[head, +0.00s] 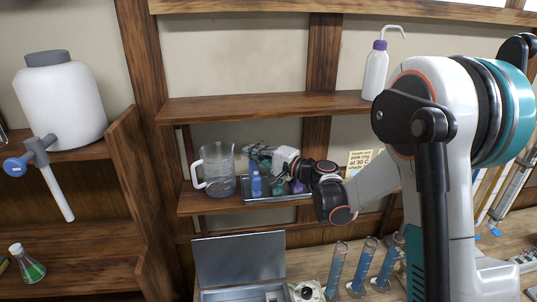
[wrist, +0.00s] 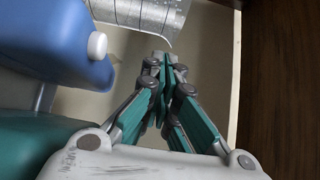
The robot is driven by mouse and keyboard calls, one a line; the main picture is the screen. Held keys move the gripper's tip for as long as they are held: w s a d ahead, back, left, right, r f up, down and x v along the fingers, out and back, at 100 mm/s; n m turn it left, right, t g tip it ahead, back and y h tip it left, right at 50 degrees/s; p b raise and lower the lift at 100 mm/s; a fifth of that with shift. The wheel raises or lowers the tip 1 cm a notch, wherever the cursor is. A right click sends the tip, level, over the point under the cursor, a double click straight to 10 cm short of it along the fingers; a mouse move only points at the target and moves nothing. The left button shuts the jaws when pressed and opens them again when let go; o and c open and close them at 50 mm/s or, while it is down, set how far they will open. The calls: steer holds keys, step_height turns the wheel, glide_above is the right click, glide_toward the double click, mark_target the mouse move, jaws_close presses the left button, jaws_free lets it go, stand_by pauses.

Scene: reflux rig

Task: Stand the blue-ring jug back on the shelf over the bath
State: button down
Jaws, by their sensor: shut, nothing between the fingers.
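A clear jug (head: 217,172) with a handle on its left stands upright on the lower shelf (head: 200,206), above and behind the bath (head: 238,262). I cannot make out a blue ring on it. My gripper (head: 250,152) is just right of the jug, over a tray of bottles. In the wrist view my gripper (wrist: 165,62) is shut and empty. The jug's marked wall (wrist: 150,14) shows at the top, close beyond the fingertips; I cannot tell if they touch.
A tray (head: 262,199) with a blue bottle (head: 256,185) sits right of the jug; a blue bottle with a white cap (wrist: 65,40) is left of my fingers. An upper shelf (head: 260,107) runs above. Blue-filled cylinders (head: 363,265) stand on the bench right of the bath.

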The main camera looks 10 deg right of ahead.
mark_target(230, 150)
steer(key=shift+p+x, duration=0.35)
steer(key=shift+x, duration=2.3)
steer(key=s+a+b, duration=0.1)
steer(key=a, duration=0.1)
steer(key=s+a+b, duration=0.1)
steer(key=b, duration=0.1)
steer(key=shift+s+a+f, duration=0.1)
steer(key=shift+a, duration=0.3)
